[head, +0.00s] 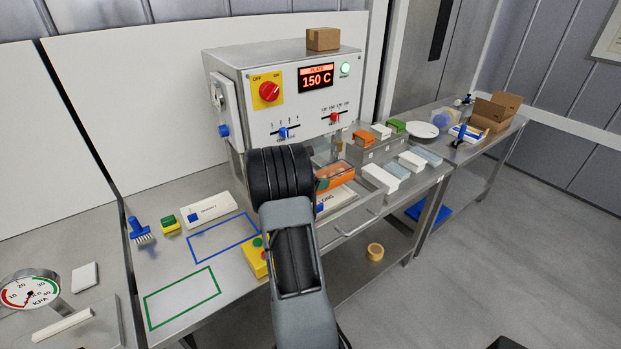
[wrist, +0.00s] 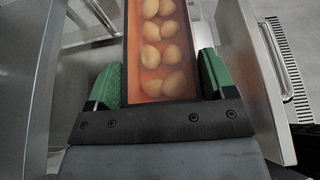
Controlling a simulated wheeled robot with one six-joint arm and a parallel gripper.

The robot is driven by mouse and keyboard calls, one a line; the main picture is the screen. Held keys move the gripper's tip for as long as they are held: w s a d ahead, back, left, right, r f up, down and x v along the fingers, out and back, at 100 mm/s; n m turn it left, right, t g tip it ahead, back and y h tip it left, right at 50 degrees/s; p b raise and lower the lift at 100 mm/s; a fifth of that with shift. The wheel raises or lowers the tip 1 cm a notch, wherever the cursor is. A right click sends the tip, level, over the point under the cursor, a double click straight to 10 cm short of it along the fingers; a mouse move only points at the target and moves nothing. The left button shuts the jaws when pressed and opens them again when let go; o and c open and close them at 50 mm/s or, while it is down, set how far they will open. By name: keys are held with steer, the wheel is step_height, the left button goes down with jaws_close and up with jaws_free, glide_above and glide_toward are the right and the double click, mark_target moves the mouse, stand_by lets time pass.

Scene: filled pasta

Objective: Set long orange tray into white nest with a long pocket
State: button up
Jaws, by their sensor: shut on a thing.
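The long orange tray (head: 338,178) is in front of the sealing machine, partly hidden behind my arm in the head view. In the wrist view the tray (wrist: 148,98) runs lengthwise away from me and holds several pale filled pasta pieces in two rows. My gripper (wrist: 159,80) is shut on the tray, with one green finger along each long side. A white piece with dark lettering (head: 343,197), which looks like the nest, lies just below the tray in the head view. My arm hides much of it, and I cannot tell whether the tray touches it.
The machine (head: 290,90) reads 150 C and stands close behind. White and grey-blue boxes (head: 380,178) are to the right. A yellow button box (head: 255,260) sits at the bench front. Blue (head: 225,240) and green (head: 182,298) outlined areas on the left are clear.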

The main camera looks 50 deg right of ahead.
steer(key=shift+w+a, duration=0.2)
steer(key=shift+a, duration=0.05)
steer(key=shift+a, duration=0.15)
steer(key=shift+f+b, duration=1.85)
steer(key=shift+f, duration=0.35)
steer(key=shift+f+b, duration=0.45)
steer(key=shift+f, duration=0.1)
steer(key=shift+f+b, duration=0.3)
steer(key=shift+f, duration=0.05)
